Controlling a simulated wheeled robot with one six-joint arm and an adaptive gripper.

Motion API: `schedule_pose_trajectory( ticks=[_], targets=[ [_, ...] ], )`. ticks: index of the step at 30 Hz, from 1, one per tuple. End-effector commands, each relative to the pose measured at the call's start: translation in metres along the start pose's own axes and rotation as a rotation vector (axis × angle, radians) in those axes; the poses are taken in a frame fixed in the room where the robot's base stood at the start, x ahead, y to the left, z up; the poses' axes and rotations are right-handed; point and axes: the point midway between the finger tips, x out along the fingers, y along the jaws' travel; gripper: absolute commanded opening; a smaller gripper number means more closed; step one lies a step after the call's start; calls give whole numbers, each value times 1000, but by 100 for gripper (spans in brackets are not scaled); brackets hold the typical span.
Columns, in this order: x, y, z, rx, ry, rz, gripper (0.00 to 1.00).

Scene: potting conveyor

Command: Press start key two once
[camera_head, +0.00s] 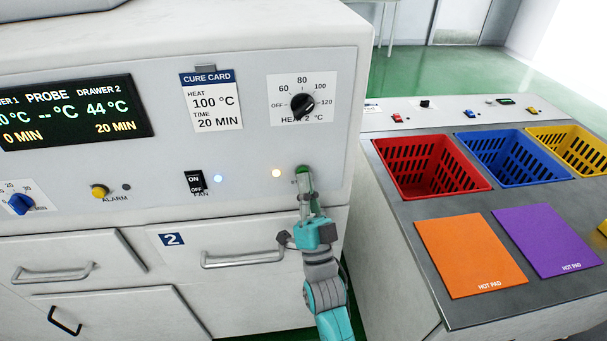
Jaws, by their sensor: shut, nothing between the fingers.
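The drawer with the blue "2" label (172,239) lies below, shut. The key's own label is not visible.
The heat 2 dial (302,104) is above the key. The fan switch (196,184) and a lit lamp (218,179) are to the left. The drawer handle (243,260) juts out beside my arm. A counter at right holds red (399,190), blue and yellow baskets.

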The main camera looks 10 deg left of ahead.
Motion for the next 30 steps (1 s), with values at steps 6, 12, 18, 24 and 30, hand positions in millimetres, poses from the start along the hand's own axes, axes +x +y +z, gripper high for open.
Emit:
schedule_pose_trajectory(
  ticks=[6, 12, 18, 24, 30],
  targets=[
    [-4, -3, -2, 0, -1, 0, 0],
    [-11, -8, -7, 1, -1, 1, 0],
    [-12, -9, -9, 1, 0, 1, 0],
    [-13, -9, -9, 0, 0, 0, 0],
    [-23, -16, -16, 1, -1, 1, 0]
  ],
)
